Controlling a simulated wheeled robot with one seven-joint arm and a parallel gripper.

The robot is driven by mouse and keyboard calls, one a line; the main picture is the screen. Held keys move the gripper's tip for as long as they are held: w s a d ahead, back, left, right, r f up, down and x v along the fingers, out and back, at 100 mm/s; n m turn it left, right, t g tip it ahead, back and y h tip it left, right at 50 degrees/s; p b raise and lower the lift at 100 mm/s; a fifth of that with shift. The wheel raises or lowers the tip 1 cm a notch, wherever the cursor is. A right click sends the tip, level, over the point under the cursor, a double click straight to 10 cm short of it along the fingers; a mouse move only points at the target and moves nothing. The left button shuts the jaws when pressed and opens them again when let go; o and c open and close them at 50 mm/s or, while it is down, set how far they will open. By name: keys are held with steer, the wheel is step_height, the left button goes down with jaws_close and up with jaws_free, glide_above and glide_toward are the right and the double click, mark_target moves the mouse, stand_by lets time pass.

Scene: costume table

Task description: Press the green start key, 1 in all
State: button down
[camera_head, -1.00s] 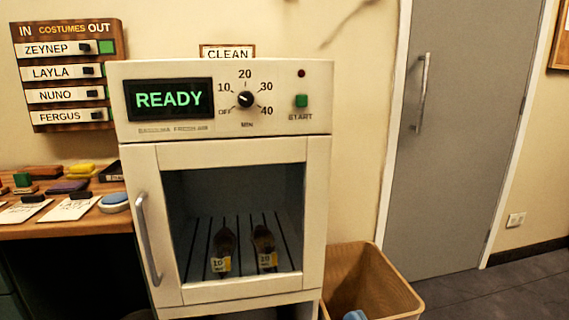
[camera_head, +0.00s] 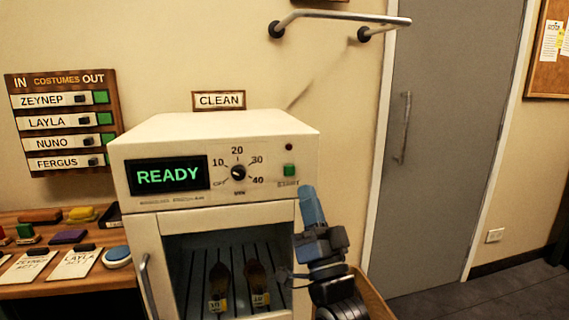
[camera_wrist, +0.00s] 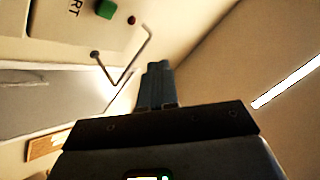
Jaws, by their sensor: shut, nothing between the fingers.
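The green start key (camera_head: 289,170) is a small square button at the right of the cream cabinet's front panel, above the START label. It also shows in the wrist view (camera_wrist: 106,9) at the upper left. My gripper (camera_head: 308,190) is shut and empty, pointing up, just right of and below the key in the head view. In the wrist view my gripper (camera_wrist: 157,66) shows its fingers together, apart from the key. The display (camera_head: 168,175) reads READY. The dial (camera_head: 239,172) sits between display and key. A small dark red lamp (camera_head: 289,147) is above the key.
The cabinet door (camera_head: 152,245) is closed, with two tagged shoe-like items behind its glass. A wall rail (camera_head: 340,20) is above right. A wooden bin (camera_head: 375,295) stands right of the cabinet, partly behind my arm. A desk (camera_head: 25,218) is at left.

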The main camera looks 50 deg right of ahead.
mark_target(289, 171)
stand_by(0.3)
steer(key=shift+w+d+b, duration=0.45)
steer(key=shift+w+d, duration=0.35)
steer(key=shift+w, duration=0.4)
steer(key=shift+w+d+b, duration=0.45)
steer(key=shift+w+d, duration=0.4)
steer(key=shift+w, duration=0.4)
steer(key=shift+w+d+b, duration=0.45)
steer(key=shift+w+d, duration=0.35)
steer(key=shift+w, duration=0.4)
steer(key=shift+w+d+f, duration=0.1)
steer(key=shift+w+d+b, duration=0.15)
steer(key=shift+w+b, duration=0.1)
steer(key=shift+b, duration=0.2)
steer(key=shift+w+d+b, duration=0.25)
steer(key=shift+w+b, duration=0.1)
stand_by(0.3)
steer(key=shift+s+a, duration=0.5)
steer(key=shift+s, duration=0.25)
